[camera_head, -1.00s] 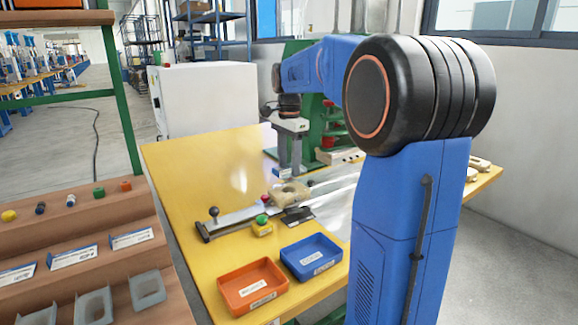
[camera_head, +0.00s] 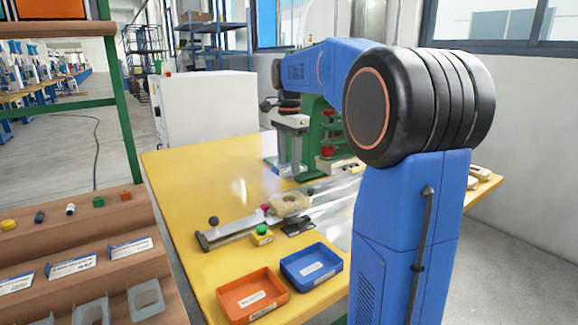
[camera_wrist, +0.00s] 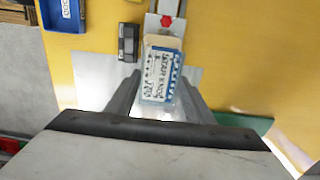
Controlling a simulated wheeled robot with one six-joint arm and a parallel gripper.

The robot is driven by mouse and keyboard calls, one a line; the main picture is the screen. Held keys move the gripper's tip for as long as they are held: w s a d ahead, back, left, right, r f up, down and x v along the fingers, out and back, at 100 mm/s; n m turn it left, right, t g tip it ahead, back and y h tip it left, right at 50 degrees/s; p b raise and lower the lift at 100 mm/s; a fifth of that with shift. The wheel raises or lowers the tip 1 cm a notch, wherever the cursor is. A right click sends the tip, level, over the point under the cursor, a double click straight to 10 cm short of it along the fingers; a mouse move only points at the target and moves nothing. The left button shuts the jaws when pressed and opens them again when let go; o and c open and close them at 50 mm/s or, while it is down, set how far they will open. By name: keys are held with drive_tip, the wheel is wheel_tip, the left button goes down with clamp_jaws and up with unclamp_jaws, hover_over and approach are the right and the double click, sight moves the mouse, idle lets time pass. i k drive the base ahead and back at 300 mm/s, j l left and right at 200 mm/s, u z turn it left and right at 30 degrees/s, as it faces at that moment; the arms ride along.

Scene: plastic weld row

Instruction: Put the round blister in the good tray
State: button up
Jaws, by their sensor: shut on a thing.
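My gripper (camera_head: 289,163) is over the back part of the yellow table. In the wrist view its two fingers (camera_wrist: 160,92) are shut on a pack (camera_wrist: 160,75) with a white and blue printed card, seemingly the blister. The pack's round shape cannot be made out. A blue tray (camera_head: 312,266) stands at the table's front, beside an orange tray (camera_head: 252,297). The blue tray also shows at the top left of the wrist view (camera_wrist: 64,24). Its label is too small to read surely, so I cannot confirm which tray is the good one.
A tan fixture (camera_head: 290,204) sits on the metal slide rail (camera_head: 235,229). A yellow box with a green button (camera_head: 261,236) is near it. A green press (camera_head: 318,128) stands behind my gripper. A brown stepped rack (camera_head: 75,240) is at left. The left of the table is clear.

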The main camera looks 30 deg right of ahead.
sight(312, 269)
drive_tip(key=k+j, duration=0.25)
drive_tip(key=k, duration=0.15)
drive_tip(key=k+j, duration=0.2)
drive_tip(key=k, duration=0.25)
